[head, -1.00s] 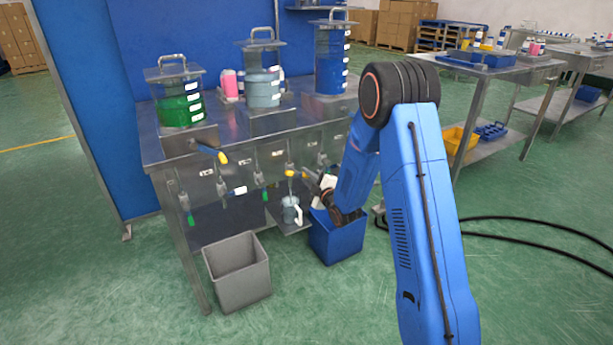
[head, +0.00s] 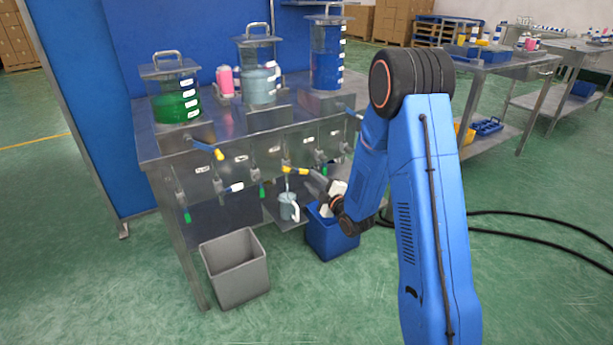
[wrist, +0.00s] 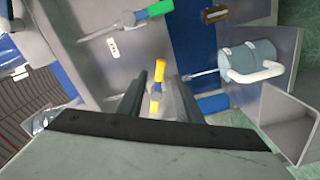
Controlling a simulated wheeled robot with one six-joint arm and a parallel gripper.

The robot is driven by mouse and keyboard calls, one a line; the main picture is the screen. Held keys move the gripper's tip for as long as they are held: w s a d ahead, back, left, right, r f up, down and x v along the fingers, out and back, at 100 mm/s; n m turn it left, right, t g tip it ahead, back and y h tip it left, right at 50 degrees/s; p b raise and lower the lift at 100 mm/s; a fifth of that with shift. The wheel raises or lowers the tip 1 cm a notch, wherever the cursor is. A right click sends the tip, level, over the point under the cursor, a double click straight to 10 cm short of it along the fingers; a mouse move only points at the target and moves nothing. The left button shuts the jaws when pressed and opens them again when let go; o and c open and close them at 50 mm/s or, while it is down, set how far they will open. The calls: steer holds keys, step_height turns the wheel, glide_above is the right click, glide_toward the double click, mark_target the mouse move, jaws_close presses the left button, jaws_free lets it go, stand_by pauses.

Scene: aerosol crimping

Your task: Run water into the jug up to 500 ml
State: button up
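The grey-blue jug (head: 288,207) with a white handle stands upright on a low shelf under the bench front. It also shows in the wrist view (wrist: 252,62), lying sideways in the picture. A thin pale stream runs from a tap spout to the jug's mouth. The water level and any marks cannot be read. The tap's yellow lever (head: 295,170) points sideways above the jug. In the wrist view the yellow lever (wrist: 158,86) lies between the fingers of my gripper (wrist: 163,92). The fingers are apart, with visible space between them and the lever.
Other taps with green, white and yellow levers line the bench front, including a yellow one (head: 213,152). A grey bin (head: 235,270) and a blue bin (head: 332,240) stand on the floor below. Green, grey and blue tanks stand on top.

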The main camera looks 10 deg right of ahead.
mark_target(294, 169)
steer(key=v, duration=0.4)
steer(key=shift+s+d, duration=0.1)
steer(key=shift+s, duration=0.25)
steer(key=shift+c, duration=0.6)
stand_by(0.3)
steer(key=c, duration=0.5)
steer(key=shift+f+n, duration=0.1)
steer(key=shift+n, duration=0.3)
jaws_close()
steer(key=w+a+f+n+g, duration=0.45)
steer(key=w+n, duration=0.35)
steer(key=n, duration=1.1)
steer(key=shift+d+r+y, duration=0.2)
steer(key=shift+d+r, duration=0.1)
steer(key=shift+r, duration=0.55)
steer(key=shift+d+r+y, duration=0.2)
steer(key=shift+d+r, duration=0.1)
steer(key=shift+r, duration=0.55)
